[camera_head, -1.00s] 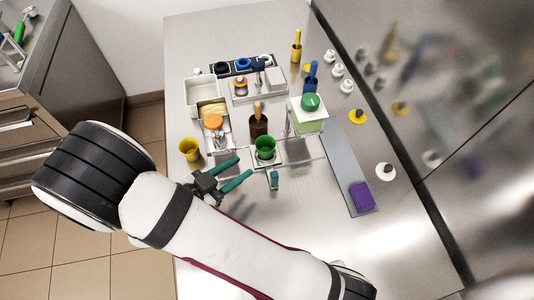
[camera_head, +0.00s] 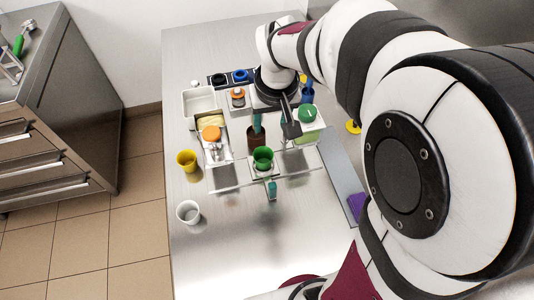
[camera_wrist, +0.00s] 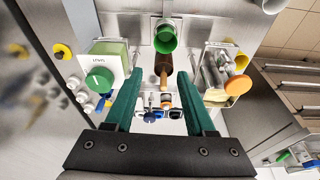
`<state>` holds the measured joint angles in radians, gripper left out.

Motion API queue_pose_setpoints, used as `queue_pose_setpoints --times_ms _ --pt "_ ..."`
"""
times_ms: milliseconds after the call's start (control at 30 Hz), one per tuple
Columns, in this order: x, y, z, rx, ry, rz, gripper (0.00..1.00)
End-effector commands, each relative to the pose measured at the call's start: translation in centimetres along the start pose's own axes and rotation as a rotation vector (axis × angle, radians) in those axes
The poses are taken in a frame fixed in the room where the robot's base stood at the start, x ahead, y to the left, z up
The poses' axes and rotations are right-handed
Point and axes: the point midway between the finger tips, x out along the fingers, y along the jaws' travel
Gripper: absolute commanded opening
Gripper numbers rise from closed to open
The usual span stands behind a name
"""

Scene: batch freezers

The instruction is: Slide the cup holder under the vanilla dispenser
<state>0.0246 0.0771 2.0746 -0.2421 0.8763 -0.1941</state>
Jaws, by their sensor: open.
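The cup also shows in the wrist view (camera_wrist: 165,38). The holder sits in front of a brown dispenser (camera_head: 255,139), between the orange-topped dispenser (camera_head: 211,134) at left and the green-topped one (camera_head: 307,114) at right. The right one's label appears to read MINT; no vanilla label is readable. My gripper (camera_wrist: 159,76) is open and empty, above the dispensers, behind the holder.
A yellow cup (camera_head: 186,160) stands left of the rail (camera_head: 222,180), and a white cup (camera_head: 188,212) stands at the front left. A purple block (camera_head: 356,206) is at the right, partly hidden by my arm. The front middle of the table (camera_head: 235,250) is clear.

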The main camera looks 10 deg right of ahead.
Motion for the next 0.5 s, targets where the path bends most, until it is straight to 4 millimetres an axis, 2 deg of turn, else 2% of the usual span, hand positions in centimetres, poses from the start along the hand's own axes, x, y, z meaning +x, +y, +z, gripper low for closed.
queue_pose_setpoints --times_ms 33,100,133,267,500 --pt "-0.4 1.1 2.1 -0.008 -0.075 0.026 0.55" --pt "-0.2 0.3 4.9 -0.038 -0.181 0.014 0.55" --pt "-0.1 -0.2 5.7 -0.047 -0.210 0.004 0.55" --pt "1.3 -0.7 6.8 -0.056 -0.244 -0.007 0.55" --pt "8.2 -0.7 8.6 -0.054 -0.247 -0.007 0.55"
